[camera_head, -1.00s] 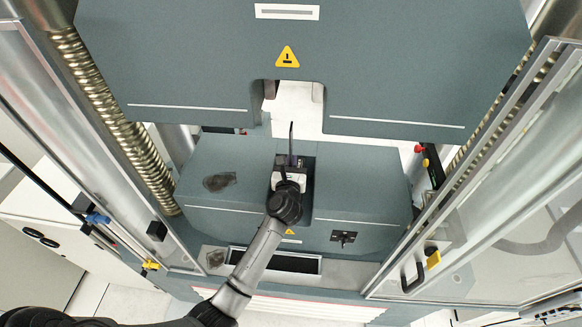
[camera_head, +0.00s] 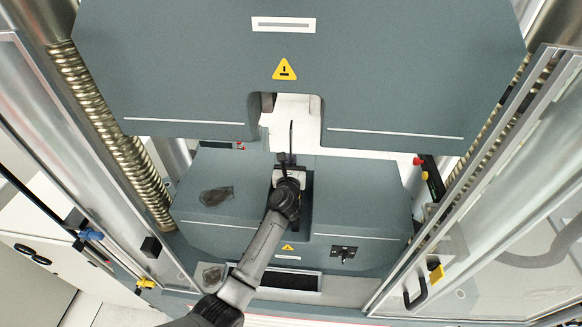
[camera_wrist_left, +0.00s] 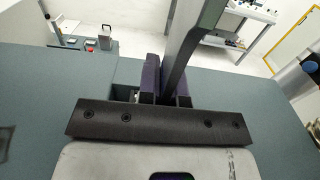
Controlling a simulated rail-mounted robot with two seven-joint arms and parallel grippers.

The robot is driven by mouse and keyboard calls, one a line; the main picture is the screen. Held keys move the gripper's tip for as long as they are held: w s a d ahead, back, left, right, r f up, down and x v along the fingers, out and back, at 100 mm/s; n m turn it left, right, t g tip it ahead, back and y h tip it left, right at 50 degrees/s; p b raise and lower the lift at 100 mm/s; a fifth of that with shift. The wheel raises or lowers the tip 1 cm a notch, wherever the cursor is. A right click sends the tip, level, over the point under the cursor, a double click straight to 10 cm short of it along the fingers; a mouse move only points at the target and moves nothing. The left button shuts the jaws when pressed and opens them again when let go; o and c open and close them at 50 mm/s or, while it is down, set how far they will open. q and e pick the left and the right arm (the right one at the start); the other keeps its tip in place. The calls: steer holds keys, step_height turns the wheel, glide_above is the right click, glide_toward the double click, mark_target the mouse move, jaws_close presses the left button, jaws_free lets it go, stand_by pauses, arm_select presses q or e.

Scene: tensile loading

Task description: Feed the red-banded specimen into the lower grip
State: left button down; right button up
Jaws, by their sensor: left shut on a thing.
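My left gripper (camera_head: 287,160) is shut on the specimen (camera_head: 291,136), a thin dark strip that stands about upright above the fingers. In the left wrist view the specimen (camera_wrist_left: 198,38) is a long grey-black bar rising from between the dark finger pads of the left gripper (camera_wrist_left: 166,82). No red band shows in either view. The gripper is at the central recess of the teal lower housing (camera_head: 357,188). The lower grip itself is hidden behind my gripper and wrist, so I cannot tell whether the specimen's lower end is inside it. My right gripper is not in view.
The teal upper crosshead (camera_head: 420,70) hangs above, with a notch in its lower edge over the specimen. A ribbed column (camera_head: 112,140) stands at the left. Clear guard doors flank both sides. A red button (camera_head: 418,161) is at the right.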

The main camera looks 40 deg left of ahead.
arm_select(q)
steer(key=b+x, duration=0.1)
steer(key=x, duration=0.2)
steer(key=shift+w+a, duration=0.2)
steer(key=shift+w, duration=0.15)
stand_by(0.4)
stand_by(0.9)
steer(key=shift+f+b, duration=0.25)
steer(key=shift+b, duration=0.05)
stand_by(0.5)
steer(key=c, duration=1.2)
jaws_free()
steer(key=v, duration=1.4)
steer(key=shift+b, duration=0.35)
steer(key=shift+f, duration=0.1)
